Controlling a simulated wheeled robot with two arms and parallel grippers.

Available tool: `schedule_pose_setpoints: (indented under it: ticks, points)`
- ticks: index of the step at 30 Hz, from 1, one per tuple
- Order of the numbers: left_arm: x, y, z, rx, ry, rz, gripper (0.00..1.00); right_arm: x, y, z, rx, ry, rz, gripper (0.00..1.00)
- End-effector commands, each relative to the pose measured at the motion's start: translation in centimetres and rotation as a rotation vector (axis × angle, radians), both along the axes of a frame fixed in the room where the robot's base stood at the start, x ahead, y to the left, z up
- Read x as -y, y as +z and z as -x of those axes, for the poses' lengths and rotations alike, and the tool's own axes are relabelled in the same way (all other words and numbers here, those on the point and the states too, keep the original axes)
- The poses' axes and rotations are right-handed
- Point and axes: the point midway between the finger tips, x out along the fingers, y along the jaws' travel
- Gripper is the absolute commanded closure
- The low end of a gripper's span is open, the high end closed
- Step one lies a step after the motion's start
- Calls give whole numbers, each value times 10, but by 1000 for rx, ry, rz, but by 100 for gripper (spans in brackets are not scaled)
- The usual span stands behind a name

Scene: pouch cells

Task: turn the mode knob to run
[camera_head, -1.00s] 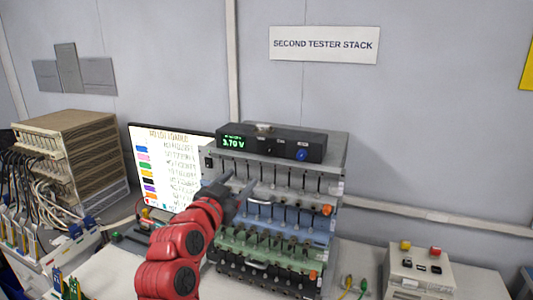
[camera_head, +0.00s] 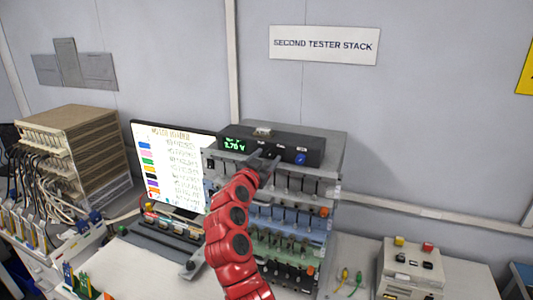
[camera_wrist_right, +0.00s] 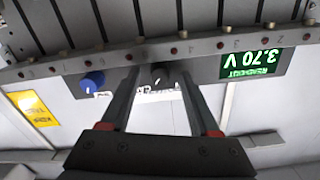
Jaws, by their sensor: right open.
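A black instrument box (camera_head: 318,145) with a green 3.70 V readout (camera_head: 234,144) sits on top of the tester stack. My right gripper (camera_head: 267,155) reaches up to its front panel, between the readout and a blue knob (camera_head: 300,158). In the right wrist view, which is upside down, the open fingers of the right gripper (camera_wrist_right: 158,78) stand either side of a small black knob (camera_wrist_right: 161,79) with a light mark. Contact cannot be told. The blue knob (camera_wrist_right: 92,82) is left of the fingers there. The panel lettering is mostly hidden or unreadable. My left gripper is out of view.
The stack's slotted shelves (camera_head: 290,228) lie below the box. A monitor (camera_head: 170,165) stands left of the stack. A grey control box (camera_head: 410,268) with yellow and red buttons is on the right.

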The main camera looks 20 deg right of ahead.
Motion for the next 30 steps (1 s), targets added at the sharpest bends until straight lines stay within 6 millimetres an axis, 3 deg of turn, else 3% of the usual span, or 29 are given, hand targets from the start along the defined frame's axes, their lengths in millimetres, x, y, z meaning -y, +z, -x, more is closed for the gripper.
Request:
schedule_pose_setpoints:
  ticks: [9,20,30]
  points:
    - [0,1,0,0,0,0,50,2,0,-2,2,1,0,38]
    - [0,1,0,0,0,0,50,2,0,-2,1,1,1,100]
    - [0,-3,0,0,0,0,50,2,-2,-2,-12,2,13,100]
